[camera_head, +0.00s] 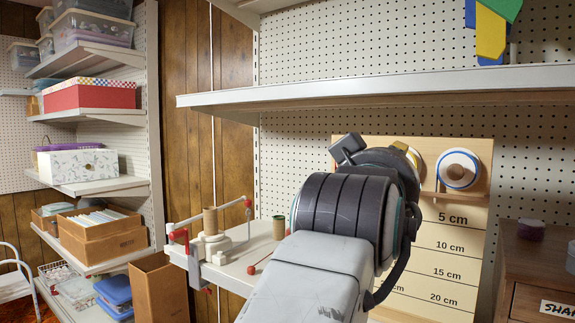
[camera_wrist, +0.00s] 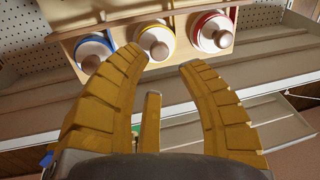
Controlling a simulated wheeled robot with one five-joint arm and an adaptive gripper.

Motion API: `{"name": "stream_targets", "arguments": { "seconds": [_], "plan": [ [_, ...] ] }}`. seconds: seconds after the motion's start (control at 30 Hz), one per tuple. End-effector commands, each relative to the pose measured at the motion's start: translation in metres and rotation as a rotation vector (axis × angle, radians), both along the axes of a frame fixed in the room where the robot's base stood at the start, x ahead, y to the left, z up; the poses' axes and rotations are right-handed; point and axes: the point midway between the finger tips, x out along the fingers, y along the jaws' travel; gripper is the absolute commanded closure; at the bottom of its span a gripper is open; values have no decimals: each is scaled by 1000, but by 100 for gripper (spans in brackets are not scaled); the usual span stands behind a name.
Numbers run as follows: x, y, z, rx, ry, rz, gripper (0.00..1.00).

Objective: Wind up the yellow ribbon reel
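The yellow ribbon reel (camera_wrist: 165,30) is the middle one of three in a row in the wrist view, with a yellow rim and a round wooden knob (camera_wrist: 154,41) on its face. My gripper (camera_wrist: 163,60) has its two curved yellow fingers spread apart, with nothing between them. The left fingertip overlaps the lower edge of the yellow reel in the picture; I cannot tell whether it touches. In the head view, my arm hides most of the gripper and part of the reels.
The blue reel (camera_wrist: 93,50) and the red reel (camera_wrist: 212,32) flank the yellow one. A board with centimetre marks (camera_head: 447,247) hangs below the reels. A shelf (camera_head: 380,91) runs above my arm. A clamp stand (camera_head: 211,245) is on the bench to the left.

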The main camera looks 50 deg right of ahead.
Motion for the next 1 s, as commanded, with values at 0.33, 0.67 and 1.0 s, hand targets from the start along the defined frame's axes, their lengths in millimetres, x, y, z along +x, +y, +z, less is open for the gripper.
{"name": "stream_targets", "arguments": {
  "seconds": [0.33, 0.67, 1.0],
  "plan": [
    [0, -3, 1, -24, 112, 0, 65],
    [7, -39, -1, -24, 121, 0, 65],
    [12, -69, 1, -24, 120, 0, 65]
  ]
}}
